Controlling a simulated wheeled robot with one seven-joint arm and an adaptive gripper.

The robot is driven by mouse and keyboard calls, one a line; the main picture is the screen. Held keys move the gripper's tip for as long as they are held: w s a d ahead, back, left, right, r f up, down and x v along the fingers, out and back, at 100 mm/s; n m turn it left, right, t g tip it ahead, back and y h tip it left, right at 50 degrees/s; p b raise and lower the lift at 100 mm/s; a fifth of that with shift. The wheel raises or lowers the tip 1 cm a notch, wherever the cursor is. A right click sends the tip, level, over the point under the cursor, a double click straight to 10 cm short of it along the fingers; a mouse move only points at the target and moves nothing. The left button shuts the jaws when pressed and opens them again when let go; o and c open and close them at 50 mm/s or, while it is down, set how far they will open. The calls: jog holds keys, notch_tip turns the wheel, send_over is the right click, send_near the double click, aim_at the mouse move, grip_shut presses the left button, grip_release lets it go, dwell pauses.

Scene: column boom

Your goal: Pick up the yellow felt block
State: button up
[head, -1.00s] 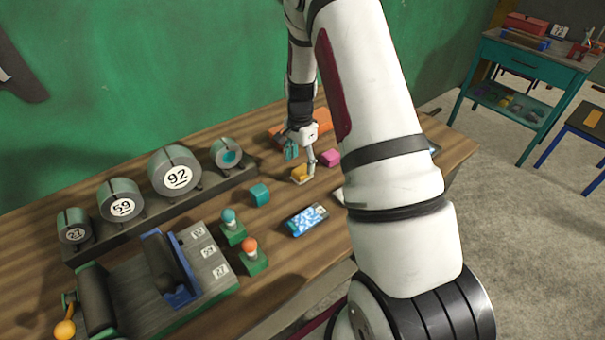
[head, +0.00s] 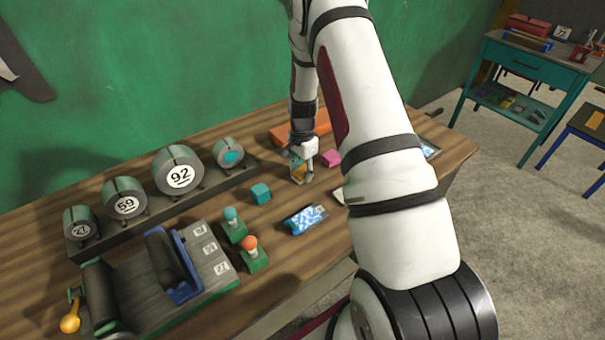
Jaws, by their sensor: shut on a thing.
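The yellow felt block (head: 298,174) is small and orange-yellow in the head view, on the wooden workbench behind the phone-like device. My gripper (head: 302,170) points down over it with its fingers around it, and is shut on it. The fingers hide part of the block. I cannot tell whether the block still touches the bench top.
A pink block (head: 331,158) lies just right of my gripper, and a teal block (head: 261,193) to its left. An orange object (head: 285,135) lies behind. A blue-screened device (head: 306,218), two knobbed green levers (head: 251,252) and a row of numbered drums (head: 179,171) stand nearby.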

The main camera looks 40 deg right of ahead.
aim_at(303, 171)
jog(key=shift+r, duration=0.1)
jog(key=shift+w+r, duration=0.1)
jog(key=shift+r, duration=0.3)
jog(key=r, duration=0.1)
jog(key=r+b, duration=0.1)
jog(key=shift+s+r, duration=0.3)
jog(key=s, duration=0.5)
jog(key=s+r, duration=0.1)
jog(key=s, duration=0.9)
jog(key=shift+s+d+r+b, duration=0.2)
jog(key=shift+s+d+b, duration=0.05)
jog(key=shift+s+b, duration=0.05)
jog(key=o, duration=0.5)
jog(key=c, duration=0.3)
jog(key=shift+w, duration=0.1)
jog(key=shift+c, duration=0.2)
